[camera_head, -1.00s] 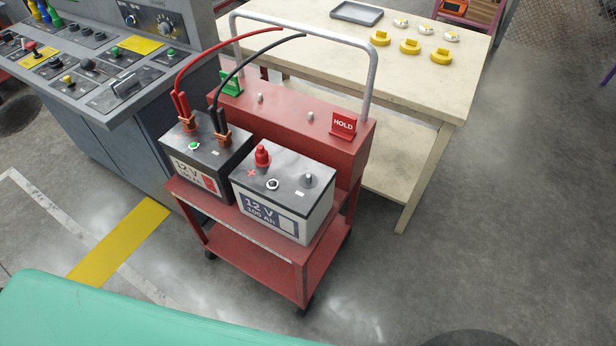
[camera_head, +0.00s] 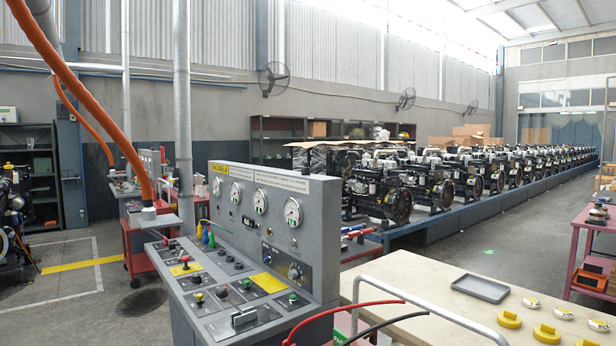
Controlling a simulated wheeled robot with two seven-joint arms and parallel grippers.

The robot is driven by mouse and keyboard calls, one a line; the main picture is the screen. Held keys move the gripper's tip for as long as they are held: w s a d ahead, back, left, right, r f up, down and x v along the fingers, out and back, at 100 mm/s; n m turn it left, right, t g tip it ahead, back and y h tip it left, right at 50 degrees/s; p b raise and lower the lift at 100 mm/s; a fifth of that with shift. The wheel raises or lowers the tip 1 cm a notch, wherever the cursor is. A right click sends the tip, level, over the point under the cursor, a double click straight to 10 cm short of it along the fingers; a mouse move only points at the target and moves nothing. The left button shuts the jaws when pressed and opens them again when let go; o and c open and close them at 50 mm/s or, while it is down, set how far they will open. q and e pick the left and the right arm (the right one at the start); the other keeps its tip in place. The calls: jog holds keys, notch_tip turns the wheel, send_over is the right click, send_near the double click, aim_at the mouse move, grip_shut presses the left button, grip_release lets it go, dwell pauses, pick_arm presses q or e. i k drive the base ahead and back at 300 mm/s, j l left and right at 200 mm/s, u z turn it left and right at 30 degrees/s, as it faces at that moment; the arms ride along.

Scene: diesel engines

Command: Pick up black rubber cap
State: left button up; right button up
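I cannot make out a black rubber cap in the head view. Neither of my grippers shows in it. The red cable (camera_head: 340,309) and the black cable (camera_head: 385,325) arch up at the bottom edge, beside the pale cart handle (camera_head: 430,306). The batteries they led to in the earlier frame are below the picture. A cream table (camera_head: 425,277) at the lower right bears a grey tray (camera_head: 480,289) that looks empty.
Yellow pieces (camera_head: 509,319) and small white-and-yellow pieces (camera_head: 563,312) lie on the table. A grey control console (camera_head: 268,230) with gauges stands left of it. A long row of engines (camera_head: 385,190) runs behind. A pink shelf (camera_head: 590,226) stands at the right edge.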

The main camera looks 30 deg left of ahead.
aim_at(305, 171)
jog(key=j+z, duration=0.3)
jog(key=z, duration=0.15)
jog(key=i+j+z, duration=0.1)
jog(key=j+z, duration=0.5)
jog(key=z, duration=0.25)
jog(key=k+j+z, duration=0.1)
jog(key=j, duration=0.3)
jog(key=k+j+z, duration=0.1)
jog(key=j, duration=0.3)
jog(key=k+j+z, duration=0.1)
jog(key=j, duration=0.25)
jog(key=k+j+z, duration=0.15)
jog(key=j, duration=0.2)
jog(key=k+j+z, duration=0.1)
jog(key=j, duration=0.25)
jog(key=k+j+z, duration=0.1)
jog(key=k+j, duration=0.15)
jog(key=j, duration=0.1)
